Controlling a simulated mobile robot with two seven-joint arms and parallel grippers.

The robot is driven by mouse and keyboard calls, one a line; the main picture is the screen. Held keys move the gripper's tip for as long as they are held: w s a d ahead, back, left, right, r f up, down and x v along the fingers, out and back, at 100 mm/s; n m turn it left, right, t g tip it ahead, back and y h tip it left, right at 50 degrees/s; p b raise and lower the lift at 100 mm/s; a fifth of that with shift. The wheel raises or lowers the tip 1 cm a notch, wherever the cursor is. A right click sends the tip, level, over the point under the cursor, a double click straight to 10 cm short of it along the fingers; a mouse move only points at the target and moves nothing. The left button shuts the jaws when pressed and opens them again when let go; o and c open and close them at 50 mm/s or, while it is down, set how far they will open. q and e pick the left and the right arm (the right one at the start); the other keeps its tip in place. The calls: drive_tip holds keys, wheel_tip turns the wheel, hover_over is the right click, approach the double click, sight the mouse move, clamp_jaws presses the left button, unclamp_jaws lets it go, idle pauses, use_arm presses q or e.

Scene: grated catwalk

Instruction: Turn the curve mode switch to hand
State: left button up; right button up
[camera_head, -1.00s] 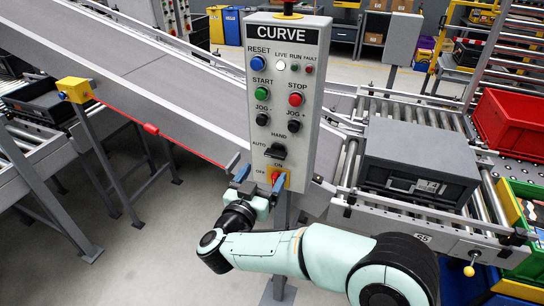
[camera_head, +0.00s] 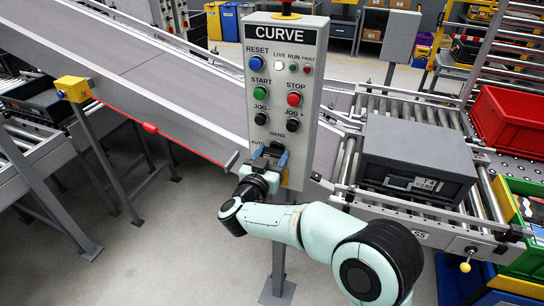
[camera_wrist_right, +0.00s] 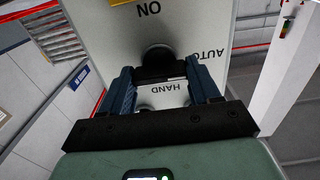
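The CURVE control panel (camera_head: 315,115) is a grey upright box with buttons and labels. Its black mode switch shows in the right wrist view (camera_wrist_right: 158,62), with the HAND and AUTO labels close by. My right gripper (camera_head: 270,155) is at the switch, covering most of it in the head view. In the right wrist view the fingers of my right gripper (camera_wrist_right: 160,80) stand apart, one on each side of the black switch handle. I cannot tell whether they touch it. Which label the handle points to is unclear. My left gripper is out of view.
Above the switch are JOG knobs, a green START button (camera_head: 256,91), a red STOP button (camera_head: 294,99) and a blue RESET button (camera_head: 256,63). A conveyor with a grey crate (camera_head: 417,150) is at the right. A yellow box (camera_head: 72,89) with a red cord is at the left.

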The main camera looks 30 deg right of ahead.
use_arm(q)
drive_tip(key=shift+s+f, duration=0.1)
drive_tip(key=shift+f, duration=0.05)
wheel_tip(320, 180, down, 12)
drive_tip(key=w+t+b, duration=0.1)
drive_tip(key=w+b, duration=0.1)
drive_tip(key=b, duration=1.1)
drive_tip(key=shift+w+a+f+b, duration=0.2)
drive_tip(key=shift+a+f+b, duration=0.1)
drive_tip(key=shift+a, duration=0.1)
use_arm(e)
drive_tip(key=shift+f+m, duration=0.1)
drive_tip(key=shift+m, duration=8.9)
drive_tip(key=o, duration=1.1)
drive_tip(key=shift+c, duration=0.2)
